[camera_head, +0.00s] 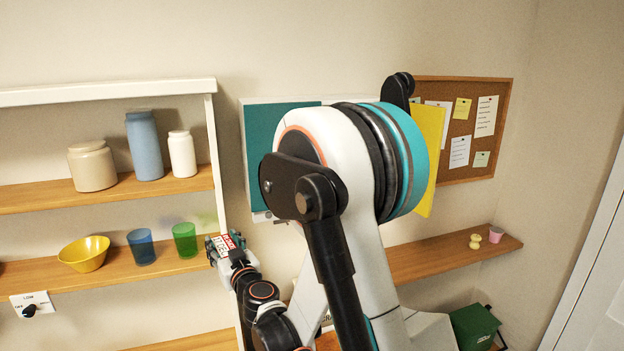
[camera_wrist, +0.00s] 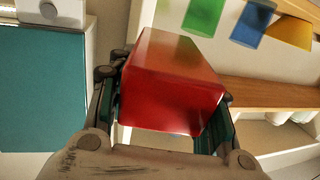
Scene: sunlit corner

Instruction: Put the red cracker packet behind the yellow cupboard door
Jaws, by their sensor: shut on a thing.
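The red cracker packet (camera_head: 231,241) is at the right end of the lower left shelf's height, in my gripper (camera_head: 226,250). In the wrist view the packet (camera_wrist: 172,85) fills the space between the two fingers, and my gripper is shut on it. The yellow cupboard door (camera_head: 429,160) shows behind my arm, to the right; it appears to stand swung out, in front of the corkboard's left part. The cupboard's inside behind it is hidden by my arm. The cupboard's teal door (camera_head: 258,140) is on the left and looks shut; it also shows in the wrist view (camera_wrist: 40,90).
A yellow bowl (camera_head: 85,254), a blue cup (camera_head: 141,246) and a green cup (camera_head: 185,240) stand on the lower left shelf (camera_head: 110,272), close to my gripper. Jars stand above. A right shelf (camera_head: 440,256) holds a pink cup (camera_head: 496,234). A green box (camera_head: 473,328) stands below.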

